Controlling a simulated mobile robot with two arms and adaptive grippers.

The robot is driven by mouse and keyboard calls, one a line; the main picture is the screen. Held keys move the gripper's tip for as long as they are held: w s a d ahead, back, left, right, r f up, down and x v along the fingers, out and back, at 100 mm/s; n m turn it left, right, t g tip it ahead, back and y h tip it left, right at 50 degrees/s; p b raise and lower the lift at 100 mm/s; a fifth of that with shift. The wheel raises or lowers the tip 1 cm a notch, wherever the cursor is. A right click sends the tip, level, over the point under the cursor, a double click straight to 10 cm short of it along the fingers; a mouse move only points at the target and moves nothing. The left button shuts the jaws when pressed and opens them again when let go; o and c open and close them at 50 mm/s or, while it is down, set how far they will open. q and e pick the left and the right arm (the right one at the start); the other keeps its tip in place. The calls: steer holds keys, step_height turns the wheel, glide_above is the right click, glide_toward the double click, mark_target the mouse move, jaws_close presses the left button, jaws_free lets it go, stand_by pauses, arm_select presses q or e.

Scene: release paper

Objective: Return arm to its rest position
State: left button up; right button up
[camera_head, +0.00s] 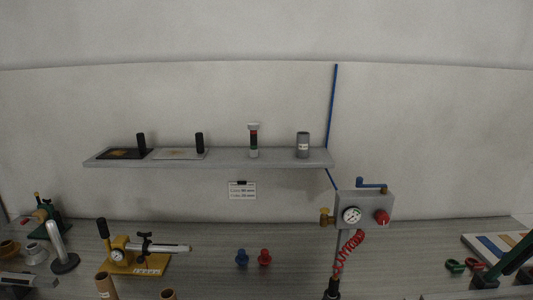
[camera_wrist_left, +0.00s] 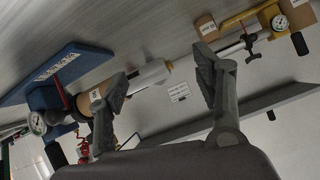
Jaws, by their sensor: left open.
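My left gripper (camera_wrist_left: 160,66) shows in the left wrist view with its two grey fingers spread wide apart. I see nothing clamped between them. Past the fingers, a white roll (camera_wrist_left: 150,75) and a brown tube (camera_wrist_left: 88,98) line up on a blue device with a round gauge (camera_wrist_left: 37,123). The left finger partly covers the tube. I cannot tell whether it touches the finger. Neither gripper nor arm shows in the head view, and my right gripper is in no view.
A grey wall shelf (camera_head: 240,158) holds several small items. On the bench are a yellow gauge device (camera_head: 150,265), blue (camera_head: 242,257) and red (camera_head: 265,257) knobs, a grey gauge box (camera_head: 365,210) with a red coiled hose (camera_head: 350,250), and a green-armed device (camera_head: 515,255) at right.

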arm_select(q)
steer(key=s+f+n+g, duration=0.15)
steer(key=s+g, duration=0.25)
steer(key=s, duration=0.6)
steer(key=s+f+m+g, duration=0.15)
steer(key=s+g, duration=0.25)
steer(key=s, duration=0.6)
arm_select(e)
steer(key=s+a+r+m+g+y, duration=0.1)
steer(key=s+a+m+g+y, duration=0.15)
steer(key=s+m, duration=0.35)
arm_select(q)
step_height(320, 180, down, 31)
steer(key=s+g+b, duration=0.1)
steer(key=s+b, duration=0.1)
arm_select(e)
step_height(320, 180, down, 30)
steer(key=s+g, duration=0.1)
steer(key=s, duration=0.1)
arm_select(q)
steer(key=s+a+f+g+b, duration=0.1)
steer(key=s+a+f, duration=0.1)
steer(key=s+f, duration=1.4)
steer(key=shift+a+n+g+b, duration=0.3)
steer(key=shift+a+b, duration=0.05)
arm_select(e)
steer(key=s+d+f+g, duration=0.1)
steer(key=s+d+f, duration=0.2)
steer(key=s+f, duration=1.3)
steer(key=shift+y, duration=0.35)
